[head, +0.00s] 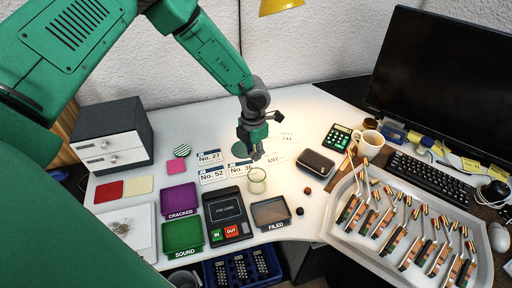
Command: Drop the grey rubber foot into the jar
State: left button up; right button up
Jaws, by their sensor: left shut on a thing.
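The jar (257,185) is a small clear glass, upright on the white desk near the middle of the head view. My left gripper (256,154) points down just above and behind the jar, apart from it. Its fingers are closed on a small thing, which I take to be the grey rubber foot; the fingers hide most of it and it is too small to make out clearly. My right gripper is not in view.
Near the jar are a black clock-in device (228,216), a FILED tray (271,212), a dark case (315,163), a small brown piece (307,190) and a small black piece (299,211). A large tray (335,232) of piano hammers stands right. Number cards lie left of the jar.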

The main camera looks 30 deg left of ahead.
aim_at(257, 180)
pick_arm(q)
jog(key=shift+a+f, duration=0.15)
jog(key=shift+f, duration=0.25)
jog(key=f+b, duration=0.4)
jog(key=f, duration=0.1)
jog(key=shift+d, duration=0.25)
jog(key=o, duration=0.8)
jog(key=shift+a, duration=0.2)
jog(key=shift+o, duration=0.2)
jog(key=shift+a+f, duration=0.1)
